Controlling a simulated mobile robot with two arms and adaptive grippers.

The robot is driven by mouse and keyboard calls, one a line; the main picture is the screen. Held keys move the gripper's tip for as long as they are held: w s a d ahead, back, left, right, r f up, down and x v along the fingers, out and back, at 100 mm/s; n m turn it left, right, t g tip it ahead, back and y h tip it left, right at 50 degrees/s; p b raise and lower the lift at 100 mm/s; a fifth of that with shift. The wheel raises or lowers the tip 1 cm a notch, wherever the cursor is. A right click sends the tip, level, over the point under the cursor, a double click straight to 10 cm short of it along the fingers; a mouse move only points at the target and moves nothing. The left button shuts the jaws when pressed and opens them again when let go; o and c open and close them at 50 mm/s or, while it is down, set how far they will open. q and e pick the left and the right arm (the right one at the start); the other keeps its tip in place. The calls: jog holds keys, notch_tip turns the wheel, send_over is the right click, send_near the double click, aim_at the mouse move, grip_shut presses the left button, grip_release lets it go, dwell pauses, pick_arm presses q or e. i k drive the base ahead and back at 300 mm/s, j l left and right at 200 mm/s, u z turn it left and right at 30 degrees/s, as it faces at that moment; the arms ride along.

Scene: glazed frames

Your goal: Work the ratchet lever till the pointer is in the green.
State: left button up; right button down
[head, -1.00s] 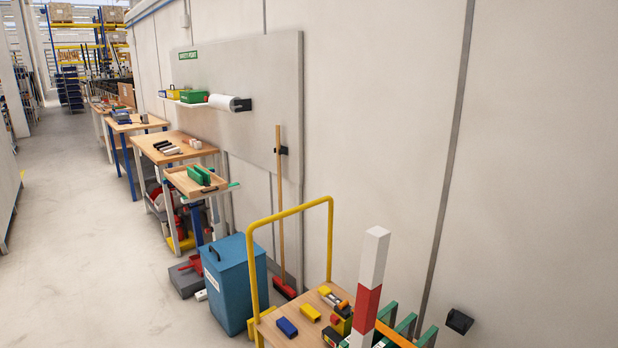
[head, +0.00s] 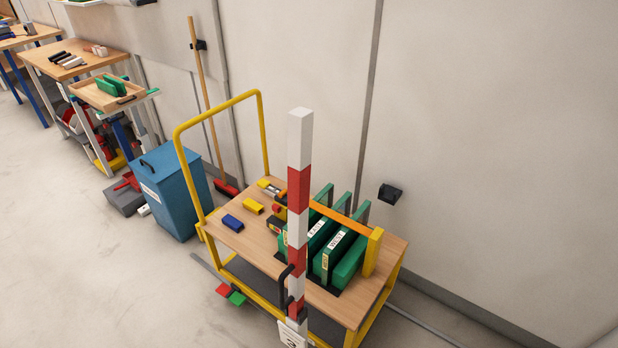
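A wooden-topped cart (head: 255,243) with a yellow push bar (head: 217,117) stands by the wall. Several green upright pieces with white labels (head: 332,258) stand on it. An orange strap (head: 340,219) runs across them to a yellow post (head: 373,252) at the right. At the strap's left end is a small yellow, red and black device (head: 278,212), possibly the ratchet; a red-and-white post (head: 300,157) partly covers this area. I cannot make out a lever, a pointer or a green zone there. Neither of my grippers is in view.
The red-and-white post stands at the cart's near side. A blue bin (head: 172,200) stands left of the cart. A blue block (head: 232,223) and a yellow block (head: 253,206) lie on the cart top. Red and green pedal-like pieces (head: 237,298) stick out low in front.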

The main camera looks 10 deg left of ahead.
aim_at(264, 183)
jog(key=i+j+z, duration=0.15)
jog(key=j+z, duration=0.25)
jog(key=j, duration=0.2)
jog(key=j+z, duration=0.4)
jog(key=j, duration=0.2)
jog(key=j+z, duration=0.4)
jog(key=j, duration=0.75)
jog(key=k+j, duration=0.1)
jog(key=j, duration=0.4)
jog(key=j+z, duration=0.1)
jog(key=j, duration=0.45)
jog(key=k+j, duration=0.15)
jog(key=j, duration=0.4)
jog(key=j+z, duration=0.1)
jog(key=j, duration=0.45)
jog(key=k+j, duration=0.15)
jog(key=j, duration=0.35)
